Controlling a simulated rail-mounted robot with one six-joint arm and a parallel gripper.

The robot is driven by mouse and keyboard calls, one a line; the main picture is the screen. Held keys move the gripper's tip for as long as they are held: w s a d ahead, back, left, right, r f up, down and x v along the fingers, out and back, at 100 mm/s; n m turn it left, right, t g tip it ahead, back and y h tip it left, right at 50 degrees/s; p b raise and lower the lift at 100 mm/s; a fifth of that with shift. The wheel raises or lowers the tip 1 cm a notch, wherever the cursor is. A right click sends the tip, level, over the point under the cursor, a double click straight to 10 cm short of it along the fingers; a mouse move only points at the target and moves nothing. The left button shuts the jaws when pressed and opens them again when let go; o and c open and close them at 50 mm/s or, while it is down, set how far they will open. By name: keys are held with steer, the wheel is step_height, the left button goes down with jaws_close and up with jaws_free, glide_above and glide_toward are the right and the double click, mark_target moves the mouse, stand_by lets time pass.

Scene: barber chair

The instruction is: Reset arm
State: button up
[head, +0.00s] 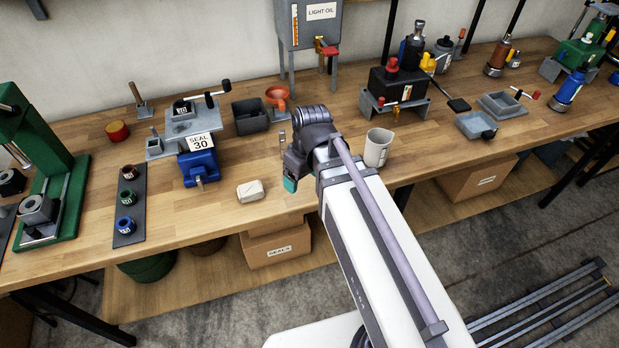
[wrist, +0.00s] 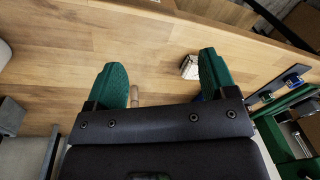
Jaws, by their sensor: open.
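My arm reaches over the workbench (head: 230,217) from the front, and my gripper (head: 290,183) is folded down at its end, above the bench, mostly hidden behind the wrist links in the head view. In the wrist view the two green fingers of my gripper (wrist: 163,82) stand wide apart with nothing held between them. A pale block (head: 250,191) lies on the bench to the left of my gripper. A pale block also shows in the wrist view (wrist: 189,67), just inside the right finger. Bare wood fills most of the space between the fingers.
A white mug (head: 377,148) stands close to the right of my arm. A blue vise with a SEAL 30 card (head: 199,165) is to the left. The light oil dispenser (head: 308,25) is behind. A green press (head: 55,165) stands at far left. Bare bench lies around the block.

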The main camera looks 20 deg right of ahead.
steer(key=s+d+m, duration=0.1)
steer(key=s+m, duration=0.1)
steer(key=m, duration=0.1)
steer(key=s+d+m+h, duration=0.1)
steer(key=s+d+m, duration=0.1)
steer(key=shift+d+f+m, duration=0.1)
steer(key=shift+d+m, duration=0.1)
steer(key=shift+m, duration=0.2)
stand_by(0.7)
